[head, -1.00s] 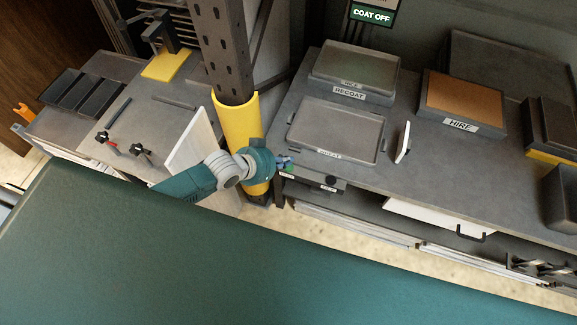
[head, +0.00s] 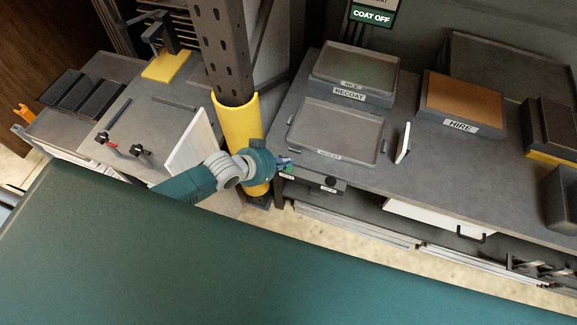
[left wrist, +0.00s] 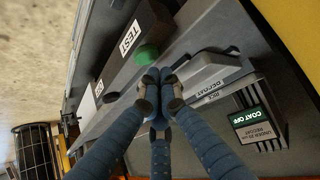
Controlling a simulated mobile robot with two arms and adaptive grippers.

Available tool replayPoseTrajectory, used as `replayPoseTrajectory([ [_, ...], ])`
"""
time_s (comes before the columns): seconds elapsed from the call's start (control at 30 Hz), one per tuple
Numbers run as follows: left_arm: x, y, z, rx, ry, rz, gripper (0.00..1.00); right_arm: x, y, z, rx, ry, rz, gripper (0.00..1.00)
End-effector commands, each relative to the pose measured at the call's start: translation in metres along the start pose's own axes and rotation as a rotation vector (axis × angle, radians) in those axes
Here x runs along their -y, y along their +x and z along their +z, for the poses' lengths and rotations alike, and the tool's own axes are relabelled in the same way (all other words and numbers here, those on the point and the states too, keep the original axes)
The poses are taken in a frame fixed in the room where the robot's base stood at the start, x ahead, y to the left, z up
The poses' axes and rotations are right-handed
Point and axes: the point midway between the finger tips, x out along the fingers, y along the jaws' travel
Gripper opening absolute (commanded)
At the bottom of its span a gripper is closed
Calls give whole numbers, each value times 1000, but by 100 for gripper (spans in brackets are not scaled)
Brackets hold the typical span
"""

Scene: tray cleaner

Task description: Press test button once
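In the head view my left gripper (head: 284,162) is at the front left corner of the bench, over the left end of the control box (head: 325,183). My right gripper is out of view.
The grey bench (head: 430,175) carries a tray labelled RECOAT (head: 353,68), an empty shallow tray (head: 335,130) and a box labelled HIRE (head: 462,100). A yellow-sleeved post (head: 238,122) stands close behind my left wrist. A sign (head: 372,16) reads COAT OFF.

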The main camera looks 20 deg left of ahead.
Motion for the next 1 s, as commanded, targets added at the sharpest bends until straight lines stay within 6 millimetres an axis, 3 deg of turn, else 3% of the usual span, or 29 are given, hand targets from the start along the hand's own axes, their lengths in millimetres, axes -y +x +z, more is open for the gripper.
replayPoseTrajectory([
  [1.0, 0, 8, 8, 0, 0, 0, 0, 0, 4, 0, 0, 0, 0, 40],
])
